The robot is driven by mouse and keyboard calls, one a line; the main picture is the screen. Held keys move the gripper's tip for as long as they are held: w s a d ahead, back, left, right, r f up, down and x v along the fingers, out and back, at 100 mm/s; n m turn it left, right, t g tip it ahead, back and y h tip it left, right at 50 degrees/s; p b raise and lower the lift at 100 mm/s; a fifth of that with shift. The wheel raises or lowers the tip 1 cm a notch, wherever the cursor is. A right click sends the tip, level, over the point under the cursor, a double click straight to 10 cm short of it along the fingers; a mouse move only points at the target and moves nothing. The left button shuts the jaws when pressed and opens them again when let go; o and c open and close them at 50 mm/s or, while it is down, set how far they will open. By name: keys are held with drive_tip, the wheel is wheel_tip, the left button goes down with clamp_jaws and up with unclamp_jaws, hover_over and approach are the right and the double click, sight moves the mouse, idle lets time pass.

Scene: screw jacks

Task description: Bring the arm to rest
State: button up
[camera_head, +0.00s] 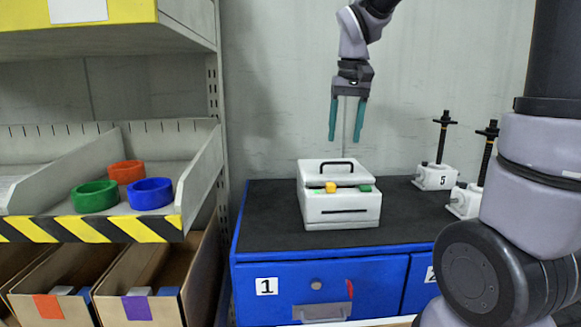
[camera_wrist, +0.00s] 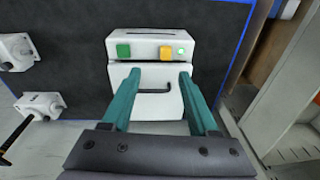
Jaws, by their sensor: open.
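My gripper (camera_head: 347,118) hangs pointing down above a white box (camera_head: 340,206) on the blue cabinet. Its two teal fingers are apart with nothing between them, and there is a gap between the fingertips and the box. The white box has a black handle on its lid, a yellow button and green parts in front, and a dark slot. In the wrist view my gripper (camera_wrist: 156,85) is open, with the box (camera_wrist: 150,46) beyond its fingers; one small green light on the box glows.
The blue cabinet (camera_head: 300,247) has a black top and numbered drawers. Screw jacks (camera_head: 436,177) stand at its right, one marked 5. A shelf (camera_head: 150,222) at left holds green (camera_head: 95,196), red (camera_head: 126,171) and blue (camera_head: 150,194) rings, with cardboard bins (camera_head: 55,290) below.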

drive_tip(key=s+d+r+m+t, duration=0.1)
drive_tip(key=s+d+r+t, duration=0.1)
drive_tip(key=s, duration=0.4)
drive_tip(key=s+d+r+m+t+y, duration=0.1)
drive_tip(key=s+d+r+m+t, duration=0.1)
drive_tip(key=s+d+t, duration=0.2)
drive_tip(key=s+d, duration=0.1)
drive_tip(key=s, duration=0.2)
drive_tip(key=shift+m, duration=0.3)
idle(2.0)
